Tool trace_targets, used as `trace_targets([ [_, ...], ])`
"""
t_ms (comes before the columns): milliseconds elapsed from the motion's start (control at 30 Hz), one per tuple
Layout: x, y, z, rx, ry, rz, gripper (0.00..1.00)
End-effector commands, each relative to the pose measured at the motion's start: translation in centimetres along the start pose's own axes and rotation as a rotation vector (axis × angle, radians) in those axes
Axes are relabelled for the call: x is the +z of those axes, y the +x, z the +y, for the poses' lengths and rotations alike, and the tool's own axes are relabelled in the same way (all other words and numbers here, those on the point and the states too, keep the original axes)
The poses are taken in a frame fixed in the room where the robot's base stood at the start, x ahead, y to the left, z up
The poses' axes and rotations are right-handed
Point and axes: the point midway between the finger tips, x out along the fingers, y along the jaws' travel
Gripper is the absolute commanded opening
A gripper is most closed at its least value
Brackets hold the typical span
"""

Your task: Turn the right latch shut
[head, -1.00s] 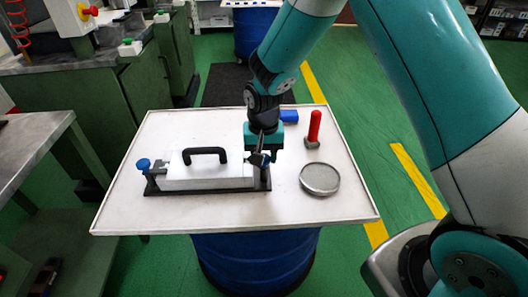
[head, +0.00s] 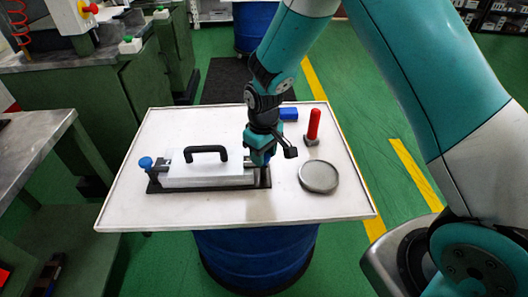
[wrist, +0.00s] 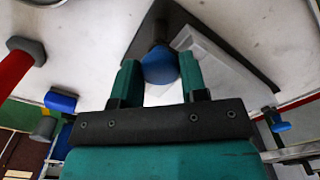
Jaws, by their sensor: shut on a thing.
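The mould (head: 207,175) is a pale block with a black arched handle (head: 206,149), on a dark base plate on the white tabletop. The right latch has a round blue knob (wrist: 160,67) at the right end of the mould. My gripper (head: 262,163) points down over that end, and in the wrist view its two teal fingers (wrist: 161,83) are shut on the blue knob, one on each side. In the head view my gripper mostly hides the right latch. The left latch's blue knob (head: 145,163) stands at the far left end and also shows in the wrist view (wrist: 281,126).
A red-handled tool (head: 313,126) stands upright on the right of the table. A round grey dish (head: 319,176) lies in front of it. A blue block (head: 289,114) lies behind my gripper. The front strip of the white table (head: 220,213) is clear.

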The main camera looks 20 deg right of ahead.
Motion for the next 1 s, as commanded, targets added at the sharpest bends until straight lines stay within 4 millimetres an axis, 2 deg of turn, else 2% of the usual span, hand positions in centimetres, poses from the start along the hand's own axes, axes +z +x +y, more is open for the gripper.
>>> trace_targets([
  [600,-0.05,-0.09,0.01,0.001,-0.044,0.002,0.16],
  [633,-0.05,-0.09,0.01,0.001,-0.044,0.002,0.42],
  [733,-0.05,-0.08,0.01,0.0,-0.044,0.002,0.65],
  [1000,-0.03,-0.08,0.0,0.0,-0.043,0.001,0.65],
])
